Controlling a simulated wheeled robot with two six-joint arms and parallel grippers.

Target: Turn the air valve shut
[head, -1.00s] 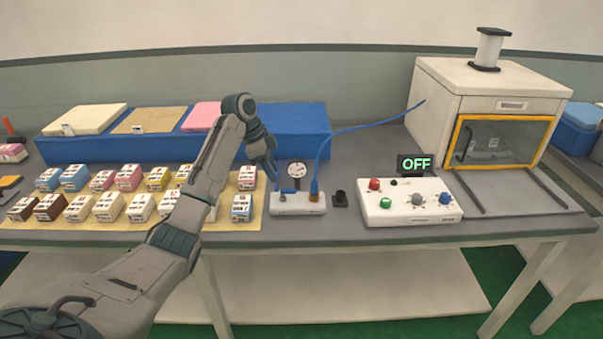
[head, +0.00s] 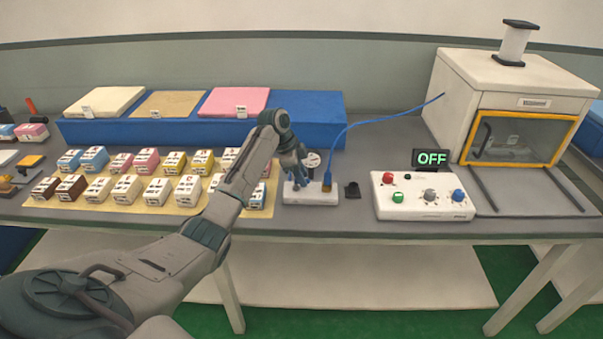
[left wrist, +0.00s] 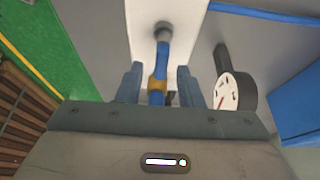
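The air valve is a white block (head: 318,197) on the table with a blue hose and brass fitting (head: 327,183) at its right end. A round gauge (head: 312,160) stands behind it. My left gripper (head: 300,180) is over the block's left part, and the arm and fingers hide some of it. In the left wrist view the two fingers (left wrist: 160,84) are apart. A slim blue part (left wrist: 162,62), apparently the valve lever, runs between them from a grey round end, with visible gaps on both sides. A brass part (left wrist: 157,86) shows there too. My right gripper is not in view.
A white control box (head: 410,205) with coloured knobs and an OFF display (head: 431,158) stands to the right. A small black piece (head: 352,189) lies between. Several small boxes sit on a tan mat (head: 180,208) at left. A cabinet (head: 505,75) stands at back right.

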